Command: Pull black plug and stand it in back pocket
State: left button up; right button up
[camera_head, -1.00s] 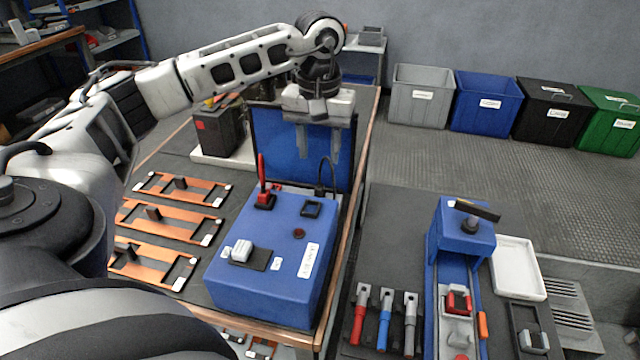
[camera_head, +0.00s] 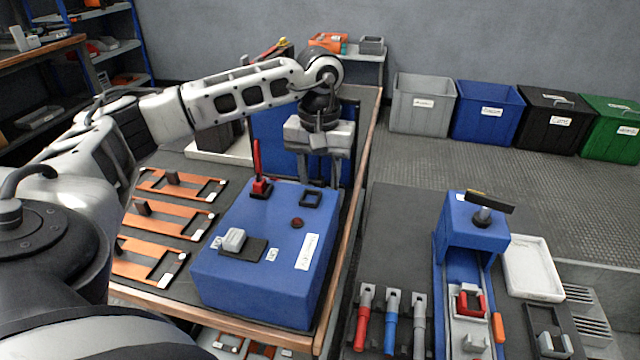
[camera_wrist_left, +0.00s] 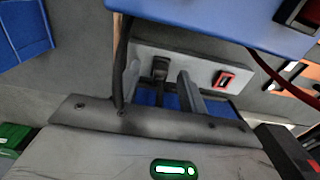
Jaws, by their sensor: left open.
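The black plug (camera_wrist_left: 160,68) shows in the left wrist view, seated at a pale grey panel (camera_wrist_left: 203,67) behind the blue box. My left gripper (camera_wrist_left: 158,76) is open, with one finger on each side of the plug and no clear contact. In the head view my left gripper (camera_head: 318,184) points down behind the box's far edge and hides the plug. An empty black square pocket (camera_head: 311,199) is on top of the blue box (camera_head: 250,280). A black cable (camera_wrist_left: 122,60) runs beside the fingers. My right gripper is not in view.
A red plug (camera_head: 261,186) stands on the box top, left of the black pocket; its red cable (camera_wrist_left: 270,70) passes right of the fingers. A red socket (camera_wrist_left: 224,80) is right of the black plug. A blue board (camera_head: 268,135) stands close behind the gripper.

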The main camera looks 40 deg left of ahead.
aim_at(319, 171)
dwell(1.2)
pick_arm(q)
jog(key=shift+c, duration=0.3)
grip_shut()
jog(key=shift+r+p, duration=0.15)
jog(key=shift+p, duration=0.2)
jog(key=shift+r+p, duration=2.4)
jog(key=shift+r, duration=0.5)
